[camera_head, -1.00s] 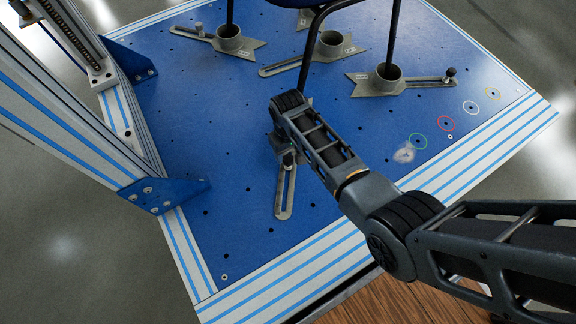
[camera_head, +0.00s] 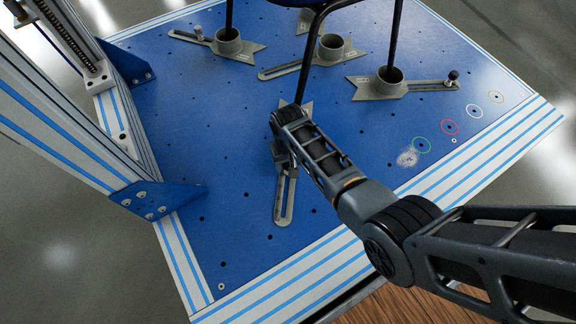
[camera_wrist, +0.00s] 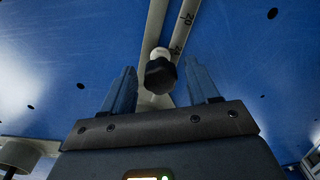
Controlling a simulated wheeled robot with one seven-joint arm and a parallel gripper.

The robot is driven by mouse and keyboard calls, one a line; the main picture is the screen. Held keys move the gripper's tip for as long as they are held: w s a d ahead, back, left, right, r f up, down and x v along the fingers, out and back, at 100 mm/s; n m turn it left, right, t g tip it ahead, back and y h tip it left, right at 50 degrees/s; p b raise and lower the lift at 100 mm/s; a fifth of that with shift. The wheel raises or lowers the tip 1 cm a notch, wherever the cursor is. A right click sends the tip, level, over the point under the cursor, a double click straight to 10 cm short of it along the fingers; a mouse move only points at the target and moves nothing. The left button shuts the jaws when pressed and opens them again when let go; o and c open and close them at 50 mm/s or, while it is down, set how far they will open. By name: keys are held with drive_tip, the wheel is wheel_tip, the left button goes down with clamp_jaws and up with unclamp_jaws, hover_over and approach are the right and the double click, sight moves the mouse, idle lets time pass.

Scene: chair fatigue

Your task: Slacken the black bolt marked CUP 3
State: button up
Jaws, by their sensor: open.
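In the wrist view a black bolt head (camera_wrist: 160,74) on a pale shank stands at a slotted metal arm (camera_wrist: 184,18) with numbers on it. My gripper (camera_wrist: 163,82) is open, with one blue-grey finger on each side of the bolt and a gap to each. In the head view my arm hides most of the gripper and the bolt, above the near slotted arm (camera_head: 285,203). Another black-headed bolt (camera_head: 453,76) stands on the right-hand cup's arm. I cannot read a CUP 3 mark in either view.
Grey cups (camera_head: 390,75) hold dark chair legs (camera_head: 394,35) on the blue drilled plate (camera_head: 240,125). An aluminium frame post (camera_head: 70,130) with a blue bracket (camera_head: 157,197) stands at the left. The plate's front right part, with coloured rings (camera_head: 450,127), is clear.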

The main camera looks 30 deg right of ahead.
drive_tip(key=shift+m, duration=0.8)
drive_tip(key=m+p, duration=0.1)
drive_tip(key=m, duration=0.3)
drive_tip(key=c, duration=1)
drive_tip(key=n, duration=0.3)
drive_tip(key=shift+n, duration=0.5)
drive_tip(key=n+p, duration=0.1)
drive_tip(key=n, duration=0.3)
